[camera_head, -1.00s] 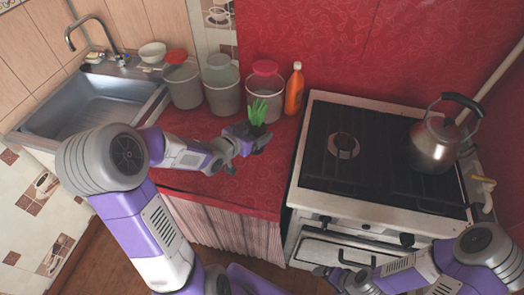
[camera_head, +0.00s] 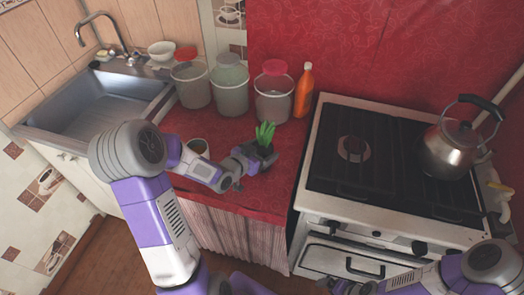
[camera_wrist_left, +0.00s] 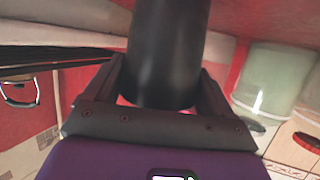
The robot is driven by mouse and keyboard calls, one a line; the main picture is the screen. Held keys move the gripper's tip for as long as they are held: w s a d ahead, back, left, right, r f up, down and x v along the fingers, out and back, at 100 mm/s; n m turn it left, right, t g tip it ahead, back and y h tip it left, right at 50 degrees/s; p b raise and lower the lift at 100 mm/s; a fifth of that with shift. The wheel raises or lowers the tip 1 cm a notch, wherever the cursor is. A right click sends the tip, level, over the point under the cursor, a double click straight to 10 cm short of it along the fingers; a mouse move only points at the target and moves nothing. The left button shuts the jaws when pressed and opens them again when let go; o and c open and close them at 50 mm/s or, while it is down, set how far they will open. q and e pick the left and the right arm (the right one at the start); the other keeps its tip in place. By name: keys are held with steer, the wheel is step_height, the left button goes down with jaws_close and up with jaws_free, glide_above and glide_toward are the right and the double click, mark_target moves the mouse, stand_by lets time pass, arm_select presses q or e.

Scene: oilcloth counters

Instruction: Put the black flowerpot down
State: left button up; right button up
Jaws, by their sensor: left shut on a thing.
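The black flowerpot (camera_head: 266,157) with a green plant (camera_head: 265,134) is over the red counter (camera_head: 290,148), between the buckets and the counter's front edge. My left gripper (camera_head: 256,162) is shut on it. In the left wrist view the pot is a dark cylinder (camera_wrist_left: 168,50) between the two fingers. Whether its base touches the counter cannot be told. My right gripper (camera_head: 332,283) is at the bottom edge, in front of the stove, and its jaws are too small to judge.
Several buckets, one of them a grey bucket (camera_head: 230,93), and an orange bottle (camera_head: 303,92) stand behind the pot. The stove (camera_head: 330,210) with a kettle (camera_head: 448,150) is to the right; the sink (camera_head: 95,110) is far left.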

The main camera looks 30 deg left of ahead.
arm_select(q)
steer(key=o, duration=1.1)
steer(key=shift+f, duration=0.1)
steer(key=shift+c, duration=0.2)
steer(key=shift+s+r, duration=0.15)
steer(key=shift+r, duration=0.15)
steer(key=p+v, duration=1.1)
steer(key=p, duration=0.4)
steer(key=shift+s, duration=0.35)
steer(key=shift+a, duration=0.1)
